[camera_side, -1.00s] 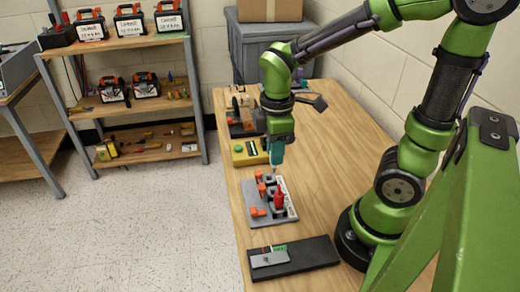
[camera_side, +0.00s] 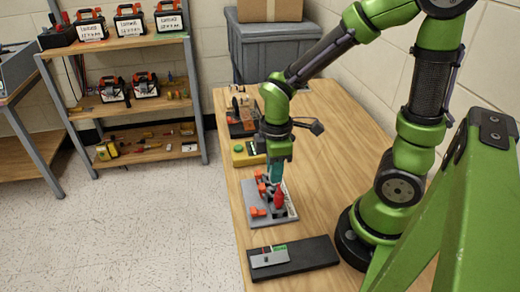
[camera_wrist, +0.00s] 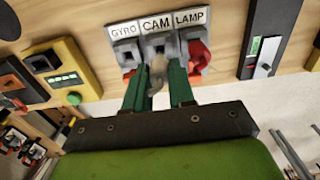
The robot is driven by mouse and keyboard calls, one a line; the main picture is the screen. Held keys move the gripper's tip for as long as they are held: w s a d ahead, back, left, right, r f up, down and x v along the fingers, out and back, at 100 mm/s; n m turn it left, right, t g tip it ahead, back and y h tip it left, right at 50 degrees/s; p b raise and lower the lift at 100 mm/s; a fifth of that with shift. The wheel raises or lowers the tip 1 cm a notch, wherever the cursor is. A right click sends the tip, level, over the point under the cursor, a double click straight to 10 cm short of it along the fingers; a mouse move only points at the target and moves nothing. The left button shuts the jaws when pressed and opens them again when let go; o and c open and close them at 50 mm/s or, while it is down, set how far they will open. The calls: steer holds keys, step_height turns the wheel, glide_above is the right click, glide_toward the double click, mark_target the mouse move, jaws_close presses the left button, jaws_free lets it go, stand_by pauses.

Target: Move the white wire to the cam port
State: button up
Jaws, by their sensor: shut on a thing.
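The port board (camera_side: 252,187) is a grey plate on the wooden table in the side view. In the wrist view its ports are labelled GYRO, CAM and LAMP. My gripper (camera_wrist: 158,85) is shut on a pale, blurred piece (camera_wrist: 158,66), apparently the white wire's end, in front of the cam port (camera_wrist: 157,45). I cannot tell whether the piece is seated in the port or only close to it. A red plug (camera_wrist: 199,54) stands at the LAMP port. In the side view my gripper (camera_side: 274,182) points down over the board and hides part of it.
A yellow box with a green display (camera_wrist: 65,78) lies left of the board in the wrist view. A dark unit with a switch (camera_wrist: 264,55) lies to the right. In the side view, a black slab (camera_side: 310,253) lies nearer the front. Orange pieces (camera_side: 256,212) sit on the board.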

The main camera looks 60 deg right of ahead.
steer(key=shift+f, duration=1.3)
steer(key=o, duration=0.5)
steer(key=shift+o, duration=0.2)
steer(key=shift+r, duration=1.5)
steer(key=shift+o, duration=0.3)
steer(key=o, duration=0.5)
steer(key=shift+r, duration=0.1)
